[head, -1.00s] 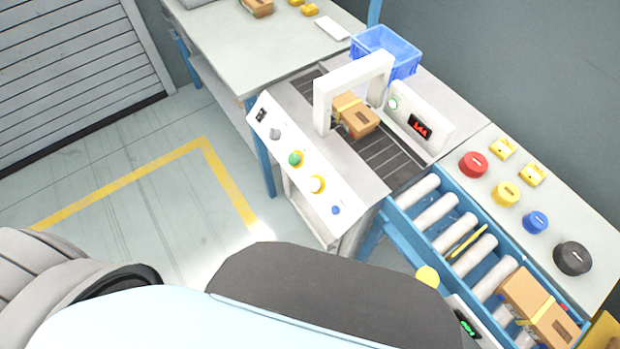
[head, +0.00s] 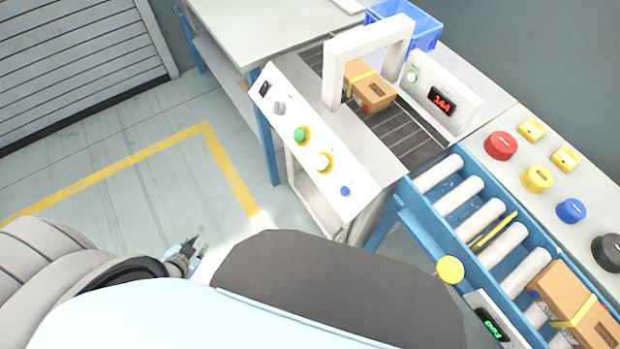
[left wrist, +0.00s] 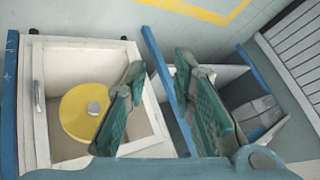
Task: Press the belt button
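No label tells which one is the belt button. My left gripper (head: 196,247) is low at the left, over the floor and apart from the panel. In the left wrist view its green fingers (left wrist: 160,68) are spread with nothing between them. My right gripper is not in view.
A white arch (head: 336,62) spans a dark belt (head: 415,135) with a cardboard box (head: 370,88). A roller conveyor (head: 484,216) holds another box (head: 562,292). The left wrist view shows a white cabinet (left wrist: 85,42) containing a yellow disc (left wrist: 85,112). Floor left of the bench is clear.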

